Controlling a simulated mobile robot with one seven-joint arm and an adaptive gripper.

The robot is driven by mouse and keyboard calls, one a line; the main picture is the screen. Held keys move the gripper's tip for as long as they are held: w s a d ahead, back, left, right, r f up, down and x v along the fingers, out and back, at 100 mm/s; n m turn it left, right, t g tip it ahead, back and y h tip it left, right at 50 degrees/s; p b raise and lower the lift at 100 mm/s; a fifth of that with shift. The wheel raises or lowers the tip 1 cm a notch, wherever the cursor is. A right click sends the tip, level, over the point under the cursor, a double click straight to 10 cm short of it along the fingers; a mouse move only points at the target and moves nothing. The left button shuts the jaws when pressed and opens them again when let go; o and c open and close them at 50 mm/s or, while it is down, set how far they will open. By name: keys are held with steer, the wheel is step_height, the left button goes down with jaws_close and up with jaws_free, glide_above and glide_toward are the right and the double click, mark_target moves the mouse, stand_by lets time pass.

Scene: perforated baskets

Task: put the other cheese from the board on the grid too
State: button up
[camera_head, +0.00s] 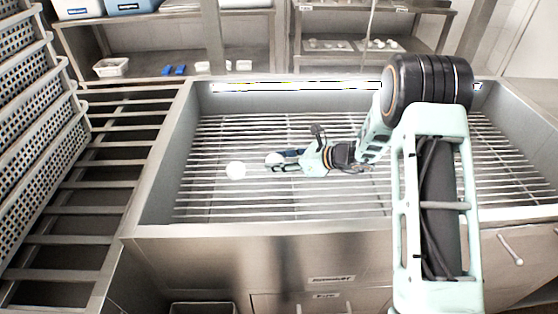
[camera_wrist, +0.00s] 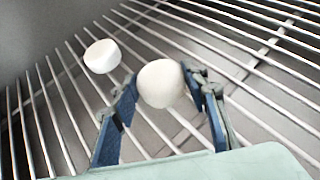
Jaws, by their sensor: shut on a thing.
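My gripper (camera_head: 280,159) is over the metal grid (camera_head: 215,205) in the sink-like basin, its fingers pointing left. It is shut on a round white cheese (camera_wrist: 160,84), one blue finger on each side of it; this cheese (camera_head: 271,158) is partly hidden by the fingers in the head view. It is close to the bars, but I cannot tell whether it touches them. Another white cheese (camera_head: 236,170) lies on the grid just left of my gripper; it also shows in the wrist view (camera_wrist: 102,56), apart from the held one. I cannot make out the board.
Steel walls (camera_head: 160,190) surround the grid. Perforated baskets (camera_head: 35,150) are stacked at the far left, beside a slatted rack (camera_head: 100,205). Shelves behind hold a small white basket (camera_head: 111,67) and blue items (camera_head: 174,70). The grid left and front of my gripper is largely clear.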

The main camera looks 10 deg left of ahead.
steer(key=o, duration=1.2)
steer(key=shift+f, duration=0.1)
steer(key=shift+d+r, duration=0.3)
steer(key=shift+r, duration=0.05)
steer(key=p+v, duration=0.1)
steer(key=v, duration=1)
steer(key=shift+s+d, duration=0.15)
